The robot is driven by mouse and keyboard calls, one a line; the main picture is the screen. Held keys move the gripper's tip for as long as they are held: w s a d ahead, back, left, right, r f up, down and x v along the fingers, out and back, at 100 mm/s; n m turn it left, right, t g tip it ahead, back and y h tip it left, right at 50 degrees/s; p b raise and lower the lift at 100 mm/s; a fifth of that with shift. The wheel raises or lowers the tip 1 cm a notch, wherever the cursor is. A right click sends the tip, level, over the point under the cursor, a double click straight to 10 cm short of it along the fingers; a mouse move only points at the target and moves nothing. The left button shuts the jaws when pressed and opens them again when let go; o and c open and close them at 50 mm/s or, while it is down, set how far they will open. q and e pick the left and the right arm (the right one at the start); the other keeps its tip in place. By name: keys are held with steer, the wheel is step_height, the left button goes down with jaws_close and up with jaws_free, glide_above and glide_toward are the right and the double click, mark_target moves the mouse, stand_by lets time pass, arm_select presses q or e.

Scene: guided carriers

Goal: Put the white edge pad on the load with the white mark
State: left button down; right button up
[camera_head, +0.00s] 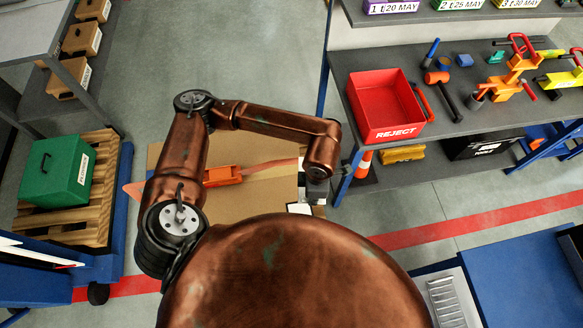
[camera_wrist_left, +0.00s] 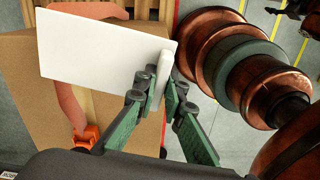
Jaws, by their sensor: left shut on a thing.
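My left gripper (camera_wrist_left: 160,88) is shut on the white edge pad (camera_wrist_left: 100,45), a bent white plate, in the left wrist view. The pad is in front of a cardboard load (camera_wrist_left: 30,85) and hides part of it. In the head view the load (camera_head: 262,208) is partly hidden by my left arm, whose gripper (camera_head: 314,190) is at the load's right side. A small white patch shows beside it; I cannot tell if it is the pad. An orange buckle (camera_head: 222,176) and a reddish strap (camera_head: 270,166) lie across the load. I cannot make out a white mark. My right gripper is not in view.
A red REJECT bin (camera_head: 384,105) and several tools stand on a grey bench (camera_head: 460,122) at the right. A green case (camera_head: 57,168) sits on a wooden pallet (camera_head: 95,205) at the left. A blue surface (camera_head: 525,275) is at lower right.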

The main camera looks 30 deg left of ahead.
arm_select(q)
steer(key=shift+s+d+f+n, duration=0.25)
steer(key=shift+s+d+n, duration=0.15)
steer(key=shift+n, duration=0.4)
steer(key=shift+f, duration=0.1)
steer(key=shift+n, duration=0.4)
steer(key=w+a+f, duration=0.1)
steer(key=a, duration=0.1)
steer(key=w+a+f, duration=0.1)
steer(key=w+a, duration=0.1)
steer(key=w+a+f+p, duration=0.1)
steer(key=w+a, duration=0.1)
steer(key=shift+w+a+f, duration=0.1)
steer(key=shift+a+f, duration=0.2)
steer(key=shift+a, duration=0.1)
glide_above(295, 185)
steer(key=f, duration=0.5)
steer(key=shift+s+d, duration=0.4)
steer(key=shift+w+a+f, duration=0.2)
steer(key=shift+f, duration=0.1)
steer(key=f, duration=0.2)
steer(key=f+p, duration=0.1)
steer(key=shift+w+a, duration=0.15)
steer(key=shift+a, duration=0.1)
steer(key=shift+f, duration=0.4)
